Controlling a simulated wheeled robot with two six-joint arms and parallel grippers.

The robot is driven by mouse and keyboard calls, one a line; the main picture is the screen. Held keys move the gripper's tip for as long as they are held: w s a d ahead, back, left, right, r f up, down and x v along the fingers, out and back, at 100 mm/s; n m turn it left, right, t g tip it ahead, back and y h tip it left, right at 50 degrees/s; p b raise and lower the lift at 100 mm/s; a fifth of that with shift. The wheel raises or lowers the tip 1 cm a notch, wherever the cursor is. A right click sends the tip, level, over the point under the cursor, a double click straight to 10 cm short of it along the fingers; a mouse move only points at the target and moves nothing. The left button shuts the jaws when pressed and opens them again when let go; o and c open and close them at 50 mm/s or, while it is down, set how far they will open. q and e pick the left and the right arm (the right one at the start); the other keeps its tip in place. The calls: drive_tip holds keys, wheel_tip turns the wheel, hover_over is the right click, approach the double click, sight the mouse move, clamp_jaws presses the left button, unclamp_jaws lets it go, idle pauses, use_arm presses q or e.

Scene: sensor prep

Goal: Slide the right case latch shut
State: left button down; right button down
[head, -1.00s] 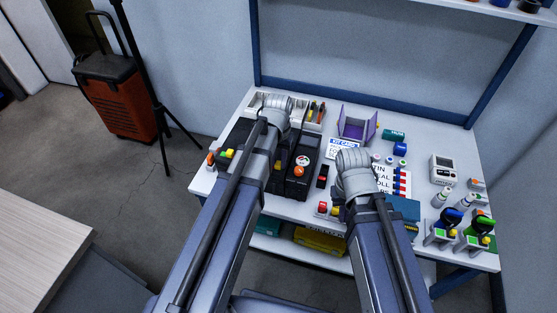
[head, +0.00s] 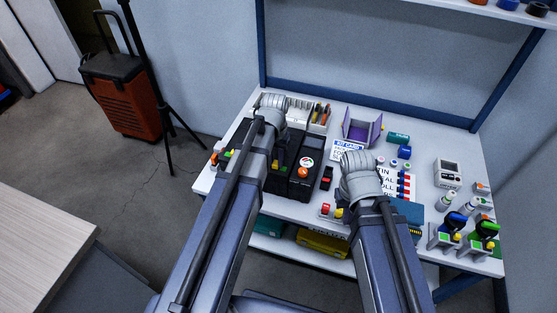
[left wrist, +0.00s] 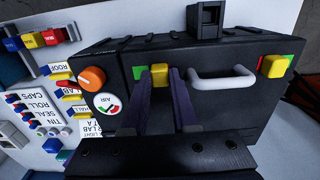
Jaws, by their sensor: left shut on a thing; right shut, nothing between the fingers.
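The black case (left wrist: 235,110) stands on the workbench, with a pale handle (left wrist: 222,78) on its face. Two yellow latch sliders show in the left wrist view. The slider near the orange knob (left wrist: 92,79), the right latch (left wrist: 160,73), sits between my left gripper's purple fingers (left wrist: 162,82), which are shut on it. A green patch shows left of this slider. The other latch (left wrist: 275,66) is free, further right. In the head view the case (head: 299,187) is partly covered by my left arm. My right arm reaches over the bench; its gripper is hidden.
A round gauge (left wrist: 107,104) sits beside the knob. Right of the case in the head view are a small black and red device (head: 327,178), a purple open box (head: 361,128) and a label board with coloured sliders (head: 404,186). An organiser tray (head: 320,116) stands behind the case.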

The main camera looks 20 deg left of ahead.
use_arm(q)
drive_tip(key=c, duration=0.7)
unclamp_jaws()
drive_tip(key=shift+a, duration=0.25)
drive_tip(key=shift+c, duration=0.2)
drive_tip(key=shift+o, duration=0.3)
drive_tip(key=shift+d, duration=0.1)
use_arm(e)
drive_tip(key=shift+a, duration=0.1)
